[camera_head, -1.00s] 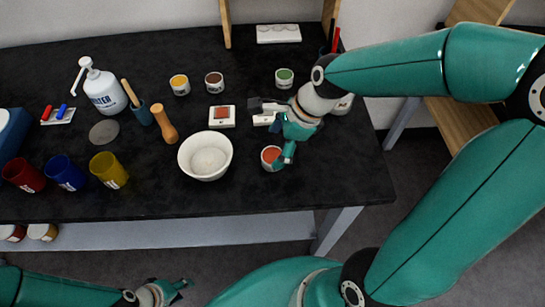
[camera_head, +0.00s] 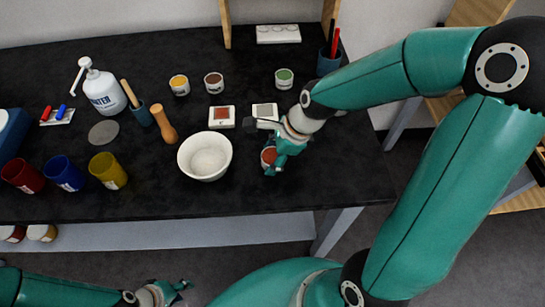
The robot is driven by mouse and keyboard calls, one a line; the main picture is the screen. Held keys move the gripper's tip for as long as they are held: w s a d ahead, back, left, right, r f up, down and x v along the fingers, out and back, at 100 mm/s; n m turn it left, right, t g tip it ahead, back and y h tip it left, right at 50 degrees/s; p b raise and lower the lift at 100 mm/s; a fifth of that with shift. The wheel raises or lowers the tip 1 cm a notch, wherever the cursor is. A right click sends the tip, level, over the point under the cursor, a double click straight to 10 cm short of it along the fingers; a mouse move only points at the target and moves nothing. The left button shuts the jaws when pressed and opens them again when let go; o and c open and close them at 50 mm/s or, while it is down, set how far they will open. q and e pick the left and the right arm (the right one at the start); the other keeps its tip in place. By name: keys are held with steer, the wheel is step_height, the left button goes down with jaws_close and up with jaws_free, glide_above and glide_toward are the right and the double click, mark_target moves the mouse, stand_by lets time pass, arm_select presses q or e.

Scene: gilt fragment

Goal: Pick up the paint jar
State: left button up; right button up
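Several small paint jars stand on the black table: a yellow one (camera_head: 179,85), a brown one (camera_head: 214,82), a green one (camera_head: 285,78) and an orange-red one (camera_head: 268,156). My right gripper (camera_head: 261,147) reaches in from the right, low over the table, its fingers spread. One finger is beside the orange-red jar and partly hides it; I cannot tell whether they touch. The jar appears to stand on the table, not clasped. My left gripper (camera_head: 170,284) is in front of the table at the bottom, empty, and looks open.
A white bowl (camera_head: 205,156) stands just left of the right gripper. Two small square dishes (camera_head: 221,117) (camera_head: 265,111) lie behind it. The table's right front is clear.

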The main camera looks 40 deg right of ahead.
steer(key=c, duration=0.6)
steer(key=shift+r, duration=0.1)
steer(key=shift+c, duration=0.2)
